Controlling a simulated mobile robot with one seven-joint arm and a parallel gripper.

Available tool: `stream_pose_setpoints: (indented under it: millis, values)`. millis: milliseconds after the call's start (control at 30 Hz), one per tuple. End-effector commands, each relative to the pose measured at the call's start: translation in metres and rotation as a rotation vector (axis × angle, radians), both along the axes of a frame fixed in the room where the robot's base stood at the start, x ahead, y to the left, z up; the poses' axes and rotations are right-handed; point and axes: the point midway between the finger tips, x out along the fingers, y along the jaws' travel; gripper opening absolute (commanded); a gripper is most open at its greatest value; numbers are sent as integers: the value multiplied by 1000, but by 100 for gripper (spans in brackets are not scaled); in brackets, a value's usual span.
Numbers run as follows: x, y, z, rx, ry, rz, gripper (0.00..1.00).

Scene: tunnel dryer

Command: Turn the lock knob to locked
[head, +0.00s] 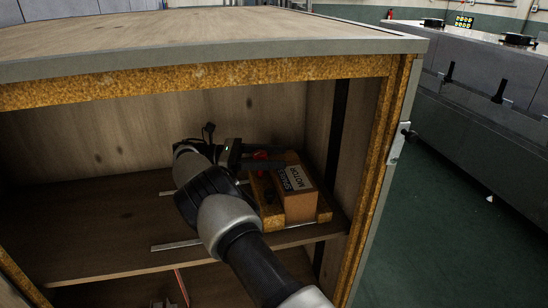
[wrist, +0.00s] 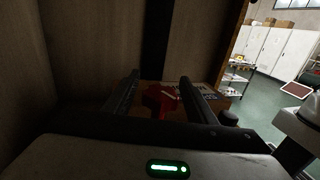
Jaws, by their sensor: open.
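A red knob (head: 261,156) sits beside a brown box labelled as a motor (head: 298,190), on a wooden base (head: 324,208) on the cabinet shelf. The red knob also shows in the wrist view (wrist: 160,101), low between my two fingers. My gripper (head: 274,157) is open, reaching in from the left with its fingers on either side of the knob. Whether either finger touches it, I cannot tell. The knob's lower part and any lock marking are hidden. My gripper also shows in the wrist view (wrist: 159,78).
The cabinet's top panel (head: 190,35) and right edge (head: 390,120) enclose the shelf (head: 100,225). A black knob with a metal plate (head: 408,133) is on the outer right edge. My arm crosses the opening.

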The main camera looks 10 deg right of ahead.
Motion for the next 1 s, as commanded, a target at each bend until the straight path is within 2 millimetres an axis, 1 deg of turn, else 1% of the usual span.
stream_pose_setpoints:
  millis: [67,167,400,500,600,733,967,1000]
  values:
    - [0,0,4,1,-1,1,51]
    - [0,0,17,0,-2,1,51]
    - [0,0,64,0,-3,0,51]
    - [0,0,81,-1,-3,0,51]
    - [0,0,93,-1,-2,0,51]
    - [0,0,99,-1,-1,-1,51]
    - [0,0,100,-1,0,0,51]
    - [0,0,100,-1,0,0,50]
